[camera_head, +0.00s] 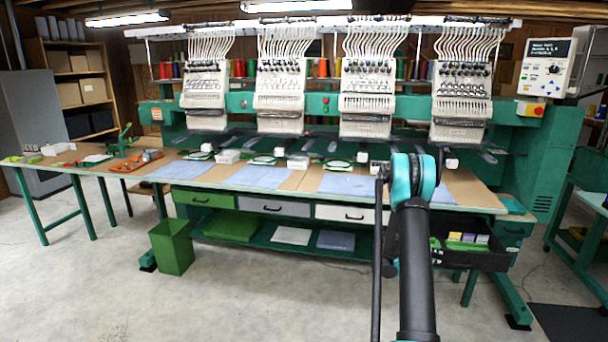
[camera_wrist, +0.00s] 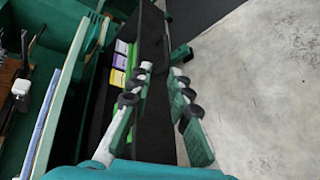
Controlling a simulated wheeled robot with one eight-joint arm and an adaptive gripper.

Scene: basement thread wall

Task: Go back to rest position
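My gripper (camera_wrist: 162,70) shows in the wrist view with its two green and grey fingers apart.
The black tray (camera_head: 491,262) with small coloured boxes (camera_head: 468,239) is at the table's right end. The multi-head embroidery machine (camera_head: 365,95) stands behind the long table (camera_head: 300,182). A green bin (camera_head: 171,248) stands on the floor. The floor at front left is clear.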

